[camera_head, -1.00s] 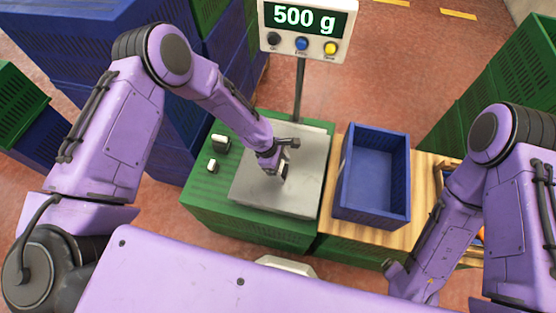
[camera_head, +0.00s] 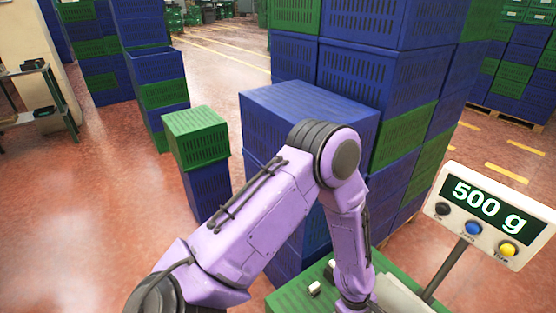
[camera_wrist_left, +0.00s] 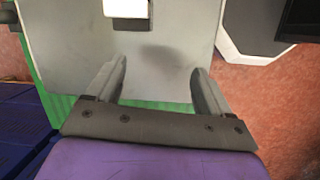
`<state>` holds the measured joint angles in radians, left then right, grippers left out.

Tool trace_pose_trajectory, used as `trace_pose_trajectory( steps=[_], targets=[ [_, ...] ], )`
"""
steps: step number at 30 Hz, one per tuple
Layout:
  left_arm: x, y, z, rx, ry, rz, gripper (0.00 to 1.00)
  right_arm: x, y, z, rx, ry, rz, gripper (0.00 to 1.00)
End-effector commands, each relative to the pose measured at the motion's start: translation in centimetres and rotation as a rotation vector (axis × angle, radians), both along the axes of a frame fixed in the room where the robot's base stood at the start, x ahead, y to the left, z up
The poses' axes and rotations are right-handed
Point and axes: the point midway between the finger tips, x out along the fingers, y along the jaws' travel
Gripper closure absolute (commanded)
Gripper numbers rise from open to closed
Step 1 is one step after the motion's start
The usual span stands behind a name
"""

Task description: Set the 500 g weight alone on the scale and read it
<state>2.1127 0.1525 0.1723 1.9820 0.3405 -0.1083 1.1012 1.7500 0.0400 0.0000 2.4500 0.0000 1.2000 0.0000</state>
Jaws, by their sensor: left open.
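The scale's grey plate (camera_head: 398,298) shows at the bottom of the head view, and it fills much of the left wrist view (camera_wrist_left: 165,50). Its display (camera_head: 487,208) reads 500 g. A white-faced block (camera_wrist_left: 126,8), seemingly the 500 g weight, is cut off by the top edge of the wrist view, over the plate. My left gripper (camera_wrist_left: 160,68) is open and empty over the plate, its fingers apart from the block. In the head view its fingers are out of sight. My right gripper is out of view.
Two small weights, one pale (camera_head: 315,288) and one dark (camera_head: 329,270), stand on the green crate (camera_head: 290,299) left of the plate. Tall stacks of blue and green crates (camera_head: 355,75) rise behind my left arm. Open red floor (camera_head: 90,200) lies at left.

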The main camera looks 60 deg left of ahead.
Motion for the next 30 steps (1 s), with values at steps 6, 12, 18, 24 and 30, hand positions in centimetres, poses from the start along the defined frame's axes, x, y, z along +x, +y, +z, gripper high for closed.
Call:
trace_pose_trajectory(
  steps=[6, 12, 18, 24, 30],
  targets=[
    [-13.1, 8.4, -6.6, 0.382, -0.137, -0.437, 0.19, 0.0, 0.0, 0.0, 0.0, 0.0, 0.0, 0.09],
    [-19.6, 12.8, -5.4, 0.603, -0.177, -0.749, 0.19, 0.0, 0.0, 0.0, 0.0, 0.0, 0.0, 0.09],
    [-20.4, 13.4, -4.8, 0.651, -0.187, -0.81, 0.19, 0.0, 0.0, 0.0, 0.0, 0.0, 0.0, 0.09],
    [-20.3, 13.4, -4.8, 0.65, -0.187, -0.806, 0.19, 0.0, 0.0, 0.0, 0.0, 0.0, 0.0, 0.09],
    [-20.3, 13.4, -4.8, 0.649, -0.188, -0.805, 0.19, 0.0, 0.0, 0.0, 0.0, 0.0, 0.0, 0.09]
  ],
)
